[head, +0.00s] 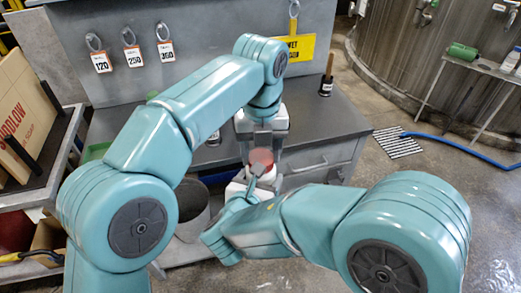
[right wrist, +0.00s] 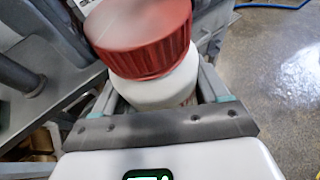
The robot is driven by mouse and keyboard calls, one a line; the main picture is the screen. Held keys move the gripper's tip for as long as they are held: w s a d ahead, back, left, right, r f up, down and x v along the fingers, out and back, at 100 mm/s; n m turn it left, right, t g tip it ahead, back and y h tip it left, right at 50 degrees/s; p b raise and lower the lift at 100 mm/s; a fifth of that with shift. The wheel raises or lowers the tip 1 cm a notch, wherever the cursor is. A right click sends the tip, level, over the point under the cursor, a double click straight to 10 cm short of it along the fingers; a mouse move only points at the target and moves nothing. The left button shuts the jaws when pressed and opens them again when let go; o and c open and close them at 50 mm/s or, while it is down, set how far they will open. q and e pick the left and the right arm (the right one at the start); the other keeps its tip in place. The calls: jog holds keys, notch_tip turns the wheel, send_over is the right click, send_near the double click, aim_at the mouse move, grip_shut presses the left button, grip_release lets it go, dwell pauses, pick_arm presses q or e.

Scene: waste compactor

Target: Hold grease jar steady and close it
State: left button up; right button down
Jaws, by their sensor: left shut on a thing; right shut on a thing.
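The grease jar (right wrist: 160,88) is white and stands between the fingers of my right gripper (right wrist: 160,95) in the right wrist view. Its ribbed red lid (right wrist: 140,35) sits on top, looking slightly tilted in that view; I cannot tell how tightly it is screwed. In the head view the red lid (head: 261,158) shows between the fingers of my left gripper (head: 262,160), which reaches down from above and is shut on it. My right gripper (head: 252,185) is shut on the jar body from below, largely hidden by my arms.
A grey workbench (head: 325,115) with drawers stands behind, with a dark bottle (head: 326,85) on it. Numbered tags (head: 133,56) hang on its back panel. A cardboard box (head: 22,115) is at the left. A blue hose (head: 460,147) lies on the open floor at right.

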pick_arm(q)
jog(key=m, duration=0.5)
jog(key=shift+m, duration=0.3)
jog(key=o, duration=1.1)
jog(key=shift+r, duration=2.25)
jog(key=shift+c, duration=0.5)
